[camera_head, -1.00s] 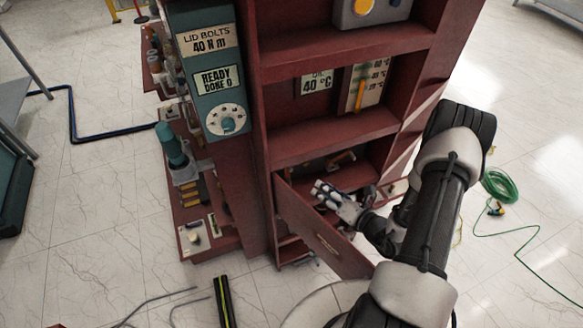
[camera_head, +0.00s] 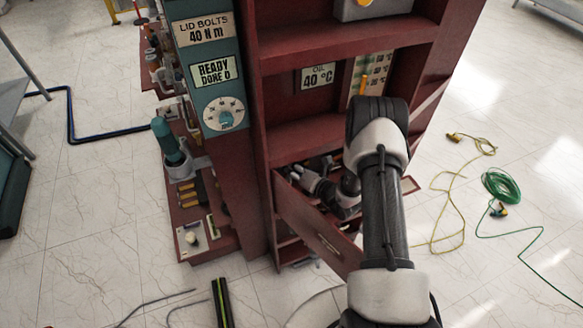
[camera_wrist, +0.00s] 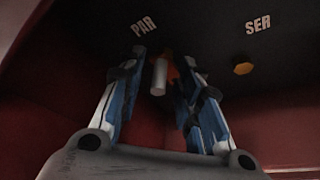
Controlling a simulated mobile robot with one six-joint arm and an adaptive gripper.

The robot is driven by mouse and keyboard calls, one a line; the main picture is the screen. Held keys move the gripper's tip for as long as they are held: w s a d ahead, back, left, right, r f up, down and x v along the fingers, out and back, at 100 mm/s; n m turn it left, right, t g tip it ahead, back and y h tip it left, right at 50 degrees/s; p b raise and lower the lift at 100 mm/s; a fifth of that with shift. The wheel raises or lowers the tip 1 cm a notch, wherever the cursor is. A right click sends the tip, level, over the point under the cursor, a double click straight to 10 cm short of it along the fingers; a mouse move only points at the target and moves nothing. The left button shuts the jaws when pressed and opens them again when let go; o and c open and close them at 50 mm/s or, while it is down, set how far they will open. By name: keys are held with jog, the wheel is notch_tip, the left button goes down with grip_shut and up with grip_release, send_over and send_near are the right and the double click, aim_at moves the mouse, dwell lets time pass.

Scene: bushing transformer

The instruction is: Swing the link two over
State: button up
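In the wrist view, a dark panel carries the labels PAR (camera_wrist: 143,26) and SER (camera_wrist: 258,25). A pale grey cylinder (camera_wrist: 159,77) with an orange-red part (camera_wrist: 172,70) behind it stands below PAR; this may be the link, but I cannot tell.
The slanted red front board (camera_head: 315,232) stands close below my gripper. A shelf (camera_head: 325,135) is just above. A teal panel with a dial (camera_head: 224,115) is at the left. A green hose (camera_head: 500,186) and yellow cable (camera_head: 447,205) lie on the floor at the right.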

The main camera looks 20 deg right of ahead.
jog(key=shift+w+a, duration=0.1)
jog(key=shift+w, duration=0.05)
grip_shut()
dwell(0.4)
dwell(0.4)
